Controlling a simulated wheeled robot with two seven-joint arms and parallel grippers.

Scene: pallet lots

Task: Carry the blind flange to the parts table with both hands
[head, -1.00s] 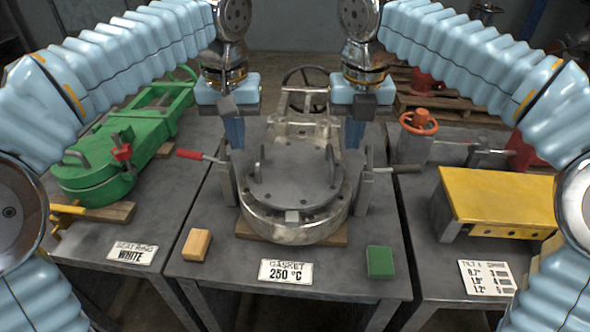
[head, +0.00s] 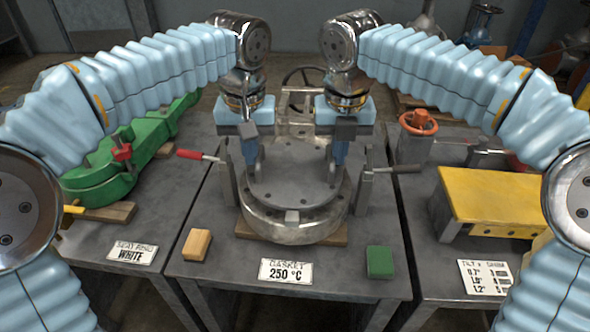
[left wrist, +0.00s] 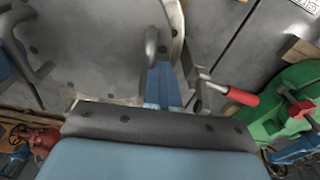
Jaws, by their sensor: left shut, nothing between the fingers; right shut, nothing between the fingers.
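The blind flange (head: 292,187) is a round grey disc with bolt holes and two upright handles. It lies on a metal valve body (head: 293,228) on the middle table. My left gripper (head: 250,156) is shut and empty at the flange's left handle (head: 259,165). In the left wrist view its blue fingers (left wrist: 163,85) are right beside that handle (left wrist: 151,42). My right gripper (head: 337,156) is shut and empty at the right handle (head: 330,172). I cannot tell whether either gripper touches its handle. No table is marked as the parts table.
Clamps with a red-handled lever (head: 195,155) and a dark lever (head: 404,169) flank the flange. A tan block (head: 197,245) and green block (head: 380,262) lie in front. The left table holds a green valve (head: 100,185); the right table holds a yellow box (head: 495,198).

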